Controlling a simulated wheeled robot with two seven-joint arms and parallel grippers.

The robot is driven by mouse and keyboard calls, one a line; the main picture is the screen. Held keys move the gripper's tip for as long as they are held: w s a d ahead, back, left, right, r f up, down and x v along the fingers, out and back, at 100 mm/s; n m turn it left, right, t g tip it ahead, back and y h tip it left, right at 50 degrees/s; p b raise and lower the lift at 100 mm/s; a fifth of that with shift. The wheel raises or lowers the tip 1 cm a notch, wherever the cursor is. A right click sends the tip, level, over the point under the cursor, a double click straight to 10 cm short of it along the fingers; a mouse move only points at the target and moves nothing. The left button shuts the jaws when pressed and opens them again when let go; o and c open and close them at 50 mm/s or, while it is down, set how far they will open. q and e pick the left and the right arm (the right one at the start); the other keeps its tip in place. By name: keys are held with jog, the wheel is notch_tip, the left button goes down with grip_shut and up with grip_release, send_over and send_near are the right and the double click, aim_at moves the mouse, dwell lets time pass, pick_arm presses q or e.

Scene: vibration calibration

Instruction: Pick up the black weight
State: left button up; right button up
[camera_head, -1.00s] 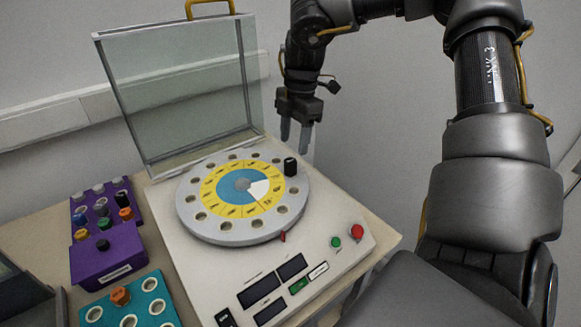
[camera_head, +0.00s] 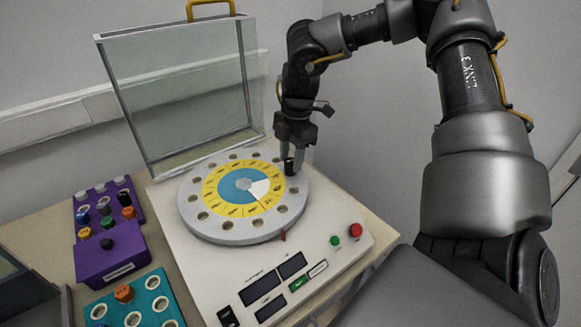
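A small black weight (camera_head: 290,168) stands upright at the right edge of the round grey disc (camera_head: 222,229) on the white machine. My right gripper (camera_head: 291,163) points down from above, with its fingertips at the weight's two sides. The fingers partly hide the weight, and I cannot tell whether they are pressed against it. Other black-topped pieces stand in the purple rack (camera_head: 120,258) at the left. My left gripper is out of view.
A clear hinged cover (camera_head: 185,100) stands raised behind the disc. A red button (camera_head: 355,230) and a green button (camera_head: 335,241) sit at the machine's right front. A teal rack (camera_head: 137,304) with an orange piece lies front left.

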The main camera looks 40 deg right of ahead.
aim_at(291, 161)
jog(key=c, duration=0.7)
notch_tip(291, 161, up, 10)
jog(key=b, duration=0.1)
